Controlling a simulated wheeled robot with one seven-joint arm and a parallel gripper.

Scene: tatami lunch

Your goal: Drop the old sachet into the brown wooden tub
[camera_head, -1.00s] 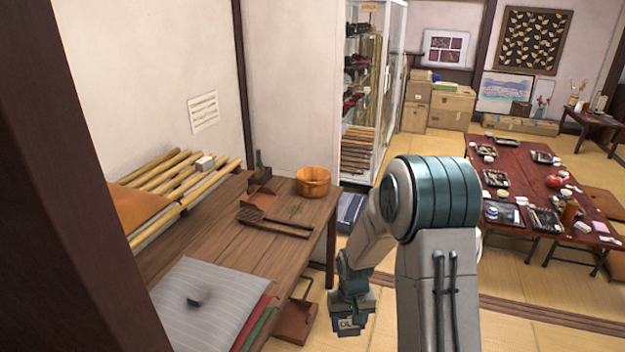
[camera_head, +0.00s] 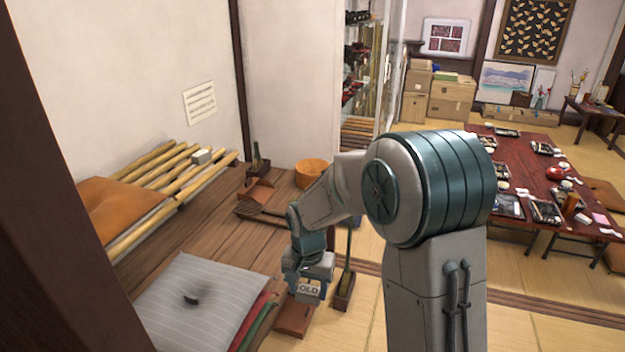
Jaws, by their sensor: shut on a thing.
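The brown wooden tub (camera_head: 311,168) stands at the far end of the wooden bench, with its lower right side hidden by my arm. My gripper (camera_head: 309,276) is shut on a pale sachet (camera_head: 309,289) marked "OLD". It hangs beside the bench's right edge in the picture, lower and nearer than the tub. The fingertips are too small to make out clearly.
The bench (camera_head: 215,232) bears a striped cushion (camera_head: 205,300), a bamboo rack (camera_head: 180,178) and a dark utensil (camera_head: 255,212). A brown case (camera_head: 296,318) and a dark box (camera_head: 345,291) stand on the floor below my gripper. A low red table (camera_head: 520,180) stands at right.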

